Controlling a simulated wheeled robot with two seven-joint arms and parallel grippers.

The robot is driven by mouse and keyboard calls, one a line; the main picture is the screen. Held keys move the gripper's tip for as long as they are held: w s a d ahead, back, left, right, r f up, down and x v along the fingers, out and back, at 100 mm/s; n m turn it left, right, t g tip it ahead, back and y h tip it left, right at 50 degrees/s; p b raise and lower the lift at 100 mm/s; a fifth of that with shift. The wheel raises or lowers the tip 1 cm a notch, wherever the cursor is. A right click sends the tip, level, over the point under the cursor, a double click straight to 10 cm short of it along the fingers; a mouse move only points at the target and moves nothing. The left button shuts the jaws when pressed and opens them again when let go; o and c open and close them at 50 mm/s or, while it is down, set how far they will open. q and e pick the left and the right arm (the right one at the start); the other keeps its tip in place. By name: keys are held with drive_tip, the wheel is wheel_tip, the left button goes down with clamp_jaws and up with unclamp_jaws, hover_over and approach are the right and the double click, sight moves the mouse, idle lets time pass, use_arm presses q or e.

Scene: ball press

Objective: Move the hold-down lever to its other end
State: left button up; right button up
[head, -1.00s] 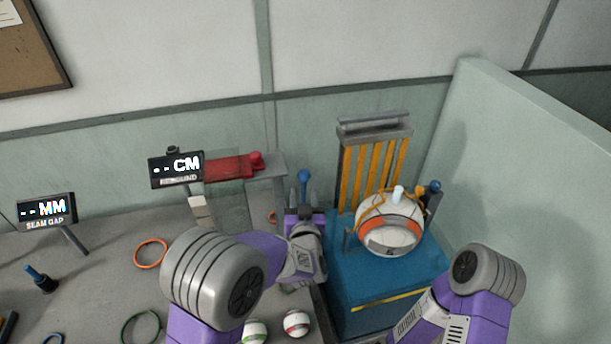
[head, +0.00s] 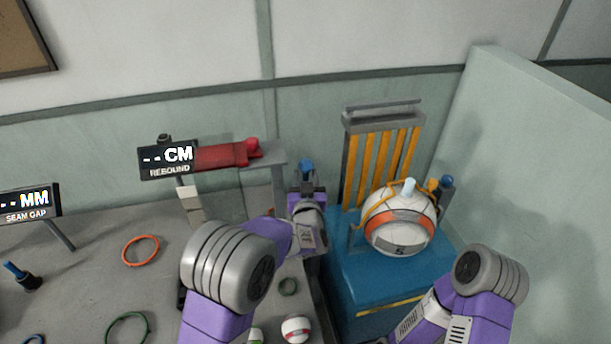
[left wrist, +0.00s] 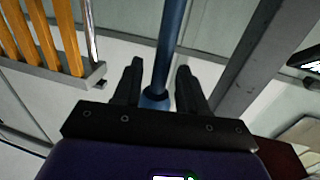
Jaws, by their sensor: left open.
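A blue lever with a round knob (head: 306,166) stands between the grey frame and the blue press, seen in the head view. My left gripper (head: 306,188) is at this lever, just below its knob. In the left wrist view the blue rod (left wrist: 170,45) passes between the two dark fingers of my left gripper (left wrist: 160,66). The fingers are open, with a gap visible beside the rod. The blue press (head: 375,290) holds a white and orange ball (head: 398,222) in front of its orange slats (head: 380,165). My right arm shows at the lower right, but its gripper is not visible.
A grey frame with a red cylinder (head: 225,155) and the REBOUND display (head: 168,160) stands left of the lever. Loose rings (head: 140,250) and a small ball (head: 296,329) lie on the table. A pale green panel (head: 530,170) closes off the right side.

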use_arm(q)
drive_tip(key=shift+w+a, duration=0.1)
drive_tip(key=shift+w, duration=0.6)
clamp_jaws()
